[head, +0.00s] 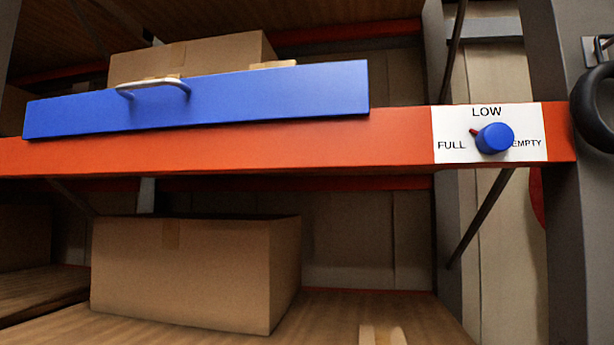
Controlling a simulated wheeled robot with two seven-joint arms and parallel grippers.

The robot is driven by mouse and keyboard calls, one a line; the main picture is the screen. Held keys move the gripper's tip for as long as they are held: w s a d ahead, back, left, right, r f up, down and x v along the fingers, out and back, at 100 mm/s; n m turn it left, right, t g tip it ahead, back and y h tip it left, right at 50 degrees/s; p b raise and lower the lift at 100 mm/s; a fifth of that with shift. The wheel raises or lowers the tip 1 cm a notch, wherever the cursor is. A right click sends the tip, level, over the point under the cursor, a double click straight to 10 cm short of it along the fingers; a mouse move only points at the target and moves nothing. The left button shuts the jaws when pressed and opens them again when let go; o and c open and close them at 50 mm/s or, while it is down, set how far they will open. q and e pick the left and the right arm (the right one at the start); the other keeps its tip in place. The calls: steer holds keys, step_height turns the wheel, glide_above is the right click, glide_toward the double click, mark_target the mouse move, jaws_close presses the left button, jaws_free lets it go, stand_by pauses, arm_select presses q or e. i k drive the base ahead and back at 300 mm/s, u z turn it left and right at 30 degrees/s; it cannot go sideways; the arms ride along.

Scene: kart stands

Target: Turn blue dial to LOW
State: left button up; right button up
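The blue dial (495,138) is a round knob on a white label plate (448,121) at the right end of the orange shelf beam. A small red pointer (473,132) sticks out at its upper left. It points left and slightly up, between the printed FULL at left and LOW at top. EMPTY is printed at right, partly covered by the knob. Neither of my grippers is in view.
The orange beam (300,145) carries a blue panel (290,95) with a metal handle (152,86). Cardboard boxes stand behind it and on the lower shelf (195,270). A grey upright post (575,230) and a black round object (598,105) are right of the dial.

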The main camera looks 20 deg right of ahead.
mark_target(496, 137)
steer(key=z, duration=0.8)
steer(key=k, duration=1.1)
steer(key=z, duration=0.85)
steer(key=i, duration=0.65)
steer(key=u, duration=0.9)
steer(key=i, duration=0.95)
steer(key=u, duration=0.9)
